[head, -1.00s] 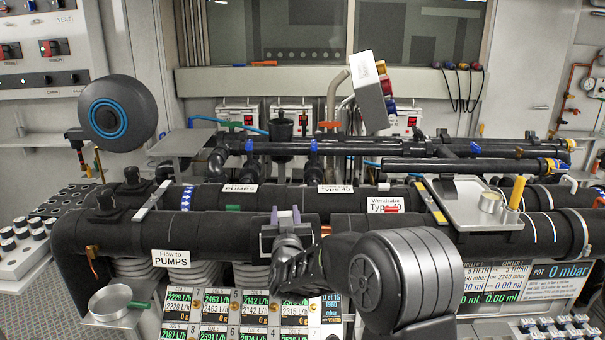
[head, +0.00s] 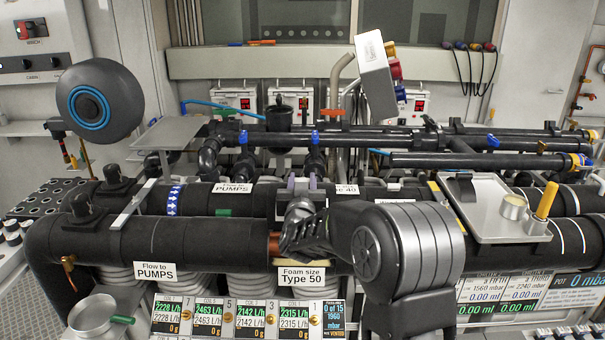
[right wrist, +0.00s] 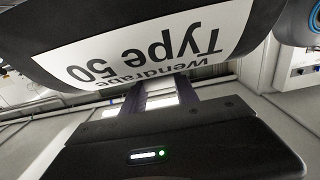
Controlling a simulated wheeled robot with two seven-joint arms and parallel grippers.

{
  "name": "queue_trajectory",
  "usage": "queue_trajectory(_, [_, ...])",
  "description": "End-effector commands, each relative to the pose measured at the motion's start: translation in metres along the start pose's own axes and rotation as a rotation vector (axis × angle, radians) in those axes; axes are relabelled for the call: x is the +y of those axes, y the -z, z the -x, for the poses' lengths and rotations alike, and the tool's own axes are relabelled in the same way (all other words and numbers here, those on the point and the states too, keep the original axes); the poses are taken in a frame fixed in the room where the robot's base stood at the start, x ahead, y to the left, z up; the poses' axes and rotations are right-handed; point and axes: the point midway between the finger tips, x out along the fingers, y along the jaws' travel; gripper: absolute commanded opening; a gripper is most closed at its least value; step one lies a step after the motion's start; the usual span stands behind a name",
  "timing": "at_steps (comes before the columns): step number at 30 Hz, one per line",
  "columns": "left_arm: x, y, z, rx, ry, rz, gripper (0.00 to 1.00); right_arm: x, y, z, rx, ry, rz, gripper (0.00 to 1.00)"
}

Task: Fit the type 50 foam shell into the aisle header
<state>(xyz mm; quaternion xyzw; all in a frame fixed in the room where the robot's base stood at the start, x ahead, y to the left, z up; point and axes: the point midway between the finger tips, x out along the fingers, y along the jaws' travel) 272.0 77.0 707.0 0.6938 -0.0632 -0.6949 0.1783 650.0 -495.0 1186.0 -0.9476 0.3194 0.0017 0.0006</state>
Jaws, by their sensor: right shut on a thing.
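My right gripper (head: 302,183) shows near the middle of the head view, above the front black header pipe. It is shut on the foam shell (right wrist: 150,55), a black curved piece whose white label reads "Wendrabe Type 50", upside down in the right wrist view. In the head view the shell is hard to tell from the black pipes and gripper. The aisle header (head: 185,238) is the thick black front pipe. A bare copper part (head: 274,244) shows in it, partly hidden by my arm, above the "Foam size Type 50" label (head: 302,276). My left gripper is not in view.
A metal tray (head: 485,222) with a tin and a yellow-handled tool sits on the pipes at right. Another foam-covered pipe (head: 210,199) and thinner pipes with blue valves run behind. Flow displays (head: 245,319) stand below the header. A metal bowl (head: 92,315) is at front left.

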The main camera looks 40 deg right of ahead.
Motion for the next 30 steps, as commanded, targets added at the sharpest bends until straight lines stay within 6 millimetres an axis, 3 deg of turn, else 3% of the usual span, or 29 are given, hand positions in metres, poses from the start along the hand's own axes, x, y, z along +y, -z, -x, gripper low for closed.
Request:
queue_trajectory(15, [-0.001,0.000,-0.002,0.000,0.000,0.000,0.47,0.000,0.000,0.005,0.000,0.002,-0.003,0.00])
queue_trajectory(30, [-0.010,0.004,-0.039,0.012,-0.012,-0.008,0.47,0.000,-0.047,0.004,-0.001,0.001,-0.001,0.00])
